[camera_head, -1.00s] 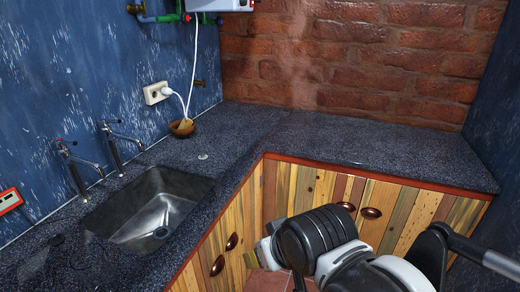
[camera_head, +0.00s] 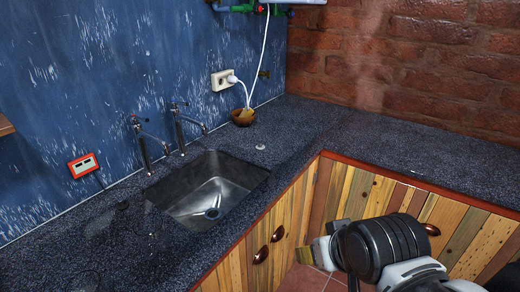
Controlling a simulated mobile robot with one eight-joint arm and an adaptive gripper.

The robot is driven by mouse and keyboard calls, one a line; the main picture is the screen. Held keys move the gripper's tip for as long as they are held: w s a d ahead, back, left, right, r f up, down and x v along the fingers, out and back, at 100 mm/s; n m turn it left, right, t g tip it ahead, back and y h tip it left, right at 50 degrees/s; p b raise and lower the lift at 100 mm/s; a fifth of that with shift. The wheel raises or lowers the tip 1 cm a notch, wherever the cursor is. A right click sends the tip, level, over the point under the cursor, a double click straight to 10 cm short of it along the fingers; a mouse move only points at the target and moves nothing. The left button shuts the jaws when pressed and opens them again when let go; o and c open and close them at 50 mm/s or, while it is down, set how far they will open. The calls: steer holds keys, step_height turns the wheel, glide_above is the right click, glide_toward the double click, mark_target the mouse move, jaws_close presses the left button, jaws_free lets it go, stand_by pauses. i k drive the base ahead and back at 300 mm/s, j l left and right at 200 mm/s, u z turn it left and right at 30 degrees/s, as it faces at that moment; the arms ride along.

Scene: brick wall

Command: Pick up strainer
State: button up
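A small pale round disc (camera_head: 260,147) lies flat on the dark speckled countertop, right of and behind the sink; it may be the strainer, but it is too small to be sure. No other clear strainer shows. My arm comes in from the lower right, in front of the wooden cabinets. What looks like my gripper (camera_head: 328,250) is at its left end, below counter height and well apart from the disc. Its fingers cannot be made out, and nothing is seen held in it.
The metal sink (camera_head: 208,192) is set into the countertop (camera_head: 375,140), with two taps on its left side. A brown bowl (camera_head: 243,117) stands near the wall socket (camera_head: 222,79). Wooden cabinets (camera_head: 290,228) front the counter. The right countertop is mostly clear.

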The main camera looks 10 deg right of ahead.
mark_target(260, 147)
steer(key=i+l, duration=0.25)
steer(key=i, duration=0.2)
steer(key=i+l+z, duration=0.1)
steer(key=i+l, duration=0.15)
steer(key=i, duration=0.25)
steer(key=i+l, duration=0.25)
steer(key=i, duration=0.25)
steer(key=i+l, duration=0.2)
steer(key=i, duration=0.25)
steer(key=l+z, duration=0.05)
